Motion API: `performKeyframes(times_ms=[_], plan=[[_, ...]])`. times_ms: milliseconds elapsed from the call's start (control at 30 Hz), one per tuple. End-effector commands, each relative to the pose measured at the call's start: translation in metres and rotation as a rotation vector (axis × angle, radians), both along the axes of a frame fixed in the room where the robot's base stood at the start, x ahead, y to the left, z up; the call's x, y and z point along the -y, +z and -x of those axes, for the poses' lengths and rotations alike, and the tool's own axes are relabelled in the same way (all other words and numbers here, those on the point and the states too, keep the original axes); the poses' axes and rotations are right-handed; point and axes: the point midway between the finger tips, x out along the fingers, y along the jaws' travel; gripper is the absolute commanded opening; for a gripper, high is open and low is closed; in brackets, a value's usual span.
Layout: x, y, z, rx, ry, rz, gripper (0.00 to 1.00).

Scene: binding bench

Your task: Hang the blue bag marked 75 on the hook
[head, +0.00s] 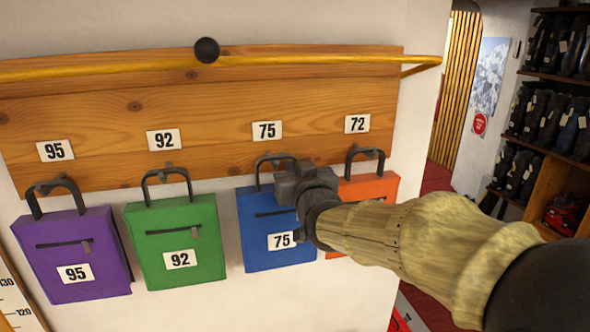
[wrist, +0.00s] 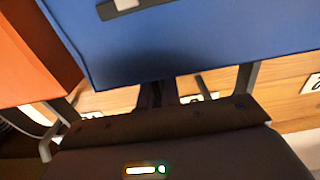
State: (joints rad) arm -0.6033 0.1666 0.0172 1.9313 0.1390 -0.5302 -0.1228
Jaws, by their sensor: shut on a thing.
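The blue bag (head: 262,245) marked 75 hangs upright below the white 75 plate (head: 267,131) on the wooden board. Its dark handle (head: 260,167) arches up to the board's lower part. My gripper (head: 287,185) is shut on the handle at the top of the bag, covering its right side. The hook under the 75 plate is largely hidden, so I cannot tell whether the handle sits on it. In the wrist view the blue bag (wrist: 190,45) fills the top, with my fingers (wrist: 157,95) at its edge.
A purple bag (head: 72,258) marked 95 and a green bag (head: 178,262) marked 92 hang to the left. An orange bag (head: 368,190) hangs close on the right, partly behind my arm.

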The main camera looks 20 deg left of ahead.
Motion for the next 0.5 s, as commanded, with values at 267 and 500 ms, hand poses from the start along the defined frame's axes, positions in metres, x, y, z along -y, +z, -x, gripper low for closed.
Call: performKeyframes(times_ms=[267, 500], plan=[[0.0001, -0.0005, 0.0002, 0.004, 0.0, -0.003, 0.0], [0.0001, -0.0004, 0.0002, 0.004, 0.0, -0.003, 0.21]])
